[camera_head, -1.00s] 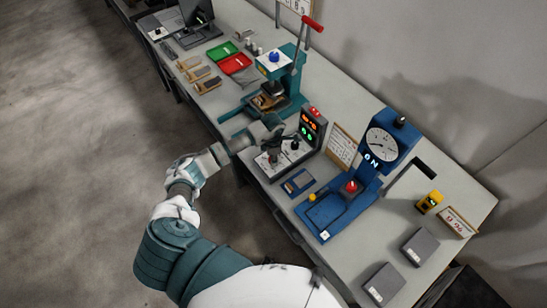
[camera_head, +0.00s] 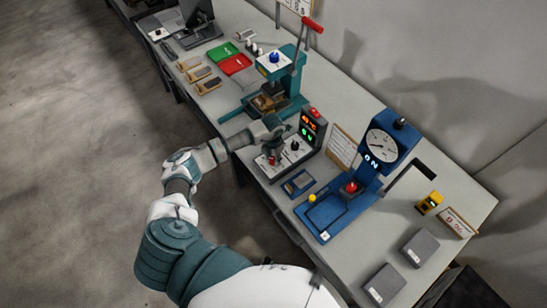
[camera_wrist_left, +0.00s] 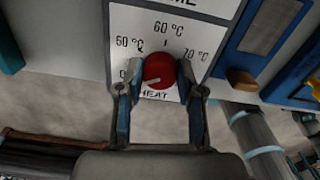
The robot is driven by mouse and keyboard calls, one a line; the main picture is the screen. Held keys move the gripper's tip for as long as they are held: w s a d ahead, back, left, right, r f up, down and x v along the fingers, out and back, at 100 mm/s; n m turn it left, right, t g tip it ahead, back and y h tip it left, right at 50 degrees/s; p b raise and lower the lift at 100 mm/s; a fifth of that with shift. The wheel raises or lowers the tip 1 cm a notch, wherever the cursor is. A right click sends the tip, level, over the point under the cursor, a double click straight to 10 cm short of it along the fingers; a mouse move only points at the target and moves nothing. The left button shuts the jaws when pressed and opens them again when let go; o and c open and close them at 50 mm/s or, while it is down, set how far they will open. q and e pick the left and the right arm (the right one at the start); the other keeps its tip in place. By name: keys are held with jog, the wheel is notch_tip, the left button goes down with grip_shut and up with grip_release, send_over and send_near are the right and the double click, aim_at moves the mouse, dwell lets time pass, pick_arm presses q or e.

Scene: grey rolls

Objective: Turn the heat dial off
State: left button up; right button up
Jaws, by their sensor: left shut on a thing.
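The heat dial is a round red knob (camera_wrist_left: 159,71) on a white scale plate (camera_wrist_left: 130,20) marked HEAT, with temperature marks around it. Its white pointer line points to the lower left, towards a mark partly hidden by a finger. My left gripper (camera_wrist_left: 162,95) has one finger on each side of the knob and is shut on it. In the head view my left gripper (camera_head: 273,152) is over the control box (camera_head: 302,152) and hides part of its top. A black dial (camera_head: 295,146) sits beside it. My right gripper is not in view.
A lit display (camera_head: 309,128) stands behind the dials. A teal press (camera_head: 285,85) with a red-handled lever is to the left, and a blue press (camera_head: 380,150) to the right. Grey blocks (camera_head: 385,284) lie at the bench's near right.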

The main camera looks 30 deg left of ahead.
aim_at(272, 158)
pick_arm(q)
jog(key=shift+s+f, duration=0.1)
dwell(0.3)
jog(key=o, duration=1.2)
jog(key=shift+a, duration=0.1)
jog(key=shift+c, duration=0.2)
notch_tip(272, 158, up, 12)
